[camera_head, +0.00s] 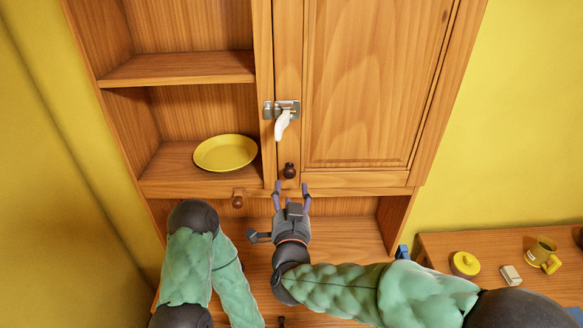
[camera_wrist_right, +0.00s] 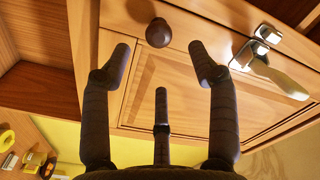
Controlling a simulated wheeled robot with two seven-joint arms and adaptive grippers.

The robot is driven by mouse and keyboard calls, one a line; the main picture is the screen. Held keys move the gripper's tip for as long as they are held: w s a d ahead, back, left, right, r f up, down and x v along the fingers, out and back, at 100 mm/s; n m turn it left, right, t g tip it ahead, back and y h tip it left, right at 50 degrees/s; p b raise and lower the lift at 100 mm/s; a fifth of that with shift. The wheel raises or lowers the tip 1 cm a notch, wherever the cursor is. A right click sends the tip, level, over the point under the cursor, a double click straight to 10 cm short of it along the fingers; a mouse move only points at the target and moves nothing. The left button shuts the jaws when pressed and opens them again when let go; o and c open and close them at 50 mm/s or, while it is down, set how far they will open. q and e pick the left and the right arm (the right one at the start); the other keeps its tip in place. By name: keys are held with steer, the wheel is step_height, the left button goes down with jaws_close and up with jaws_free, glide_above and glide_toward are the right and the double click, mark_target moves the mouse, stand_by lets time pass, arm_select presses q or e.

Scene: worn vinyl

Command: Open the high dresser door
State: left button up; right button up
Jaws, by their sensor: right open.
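The high dresser door (camera_head: 375,85) is a wooden panel door on the right of the upper cabinet, and it is shut. Its small dark round knob (camera_head: 289,170) sits low on the door's left edge. A metal latch (camera_head: 287,108) with a white hanging piece (camera_head: 282,125) is above the knob. My right gripper (camera_head: 290,188) is open and empty, just below and in front of the knob. In the right wrist view the knob (camera_wrist_right: 158,32) shows beyond the gap between the spread fingers (camera_wrist_right: 162,50), apart from them. My left arm is at the lower left; its gripper is not visible.
Open shelves are left of the door, with a yellow plate (camera_head: 225,153) on the lower one. Another small knob (camera_head: 238,200) is below that shelf.

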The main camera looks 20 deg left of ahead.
mark_target(290, 175)
steer(key=p+x, duration=0.1)
steer(key=x, duration=0.8)
steer(key=shift+w+f, duration=0.1)
jaws_close()
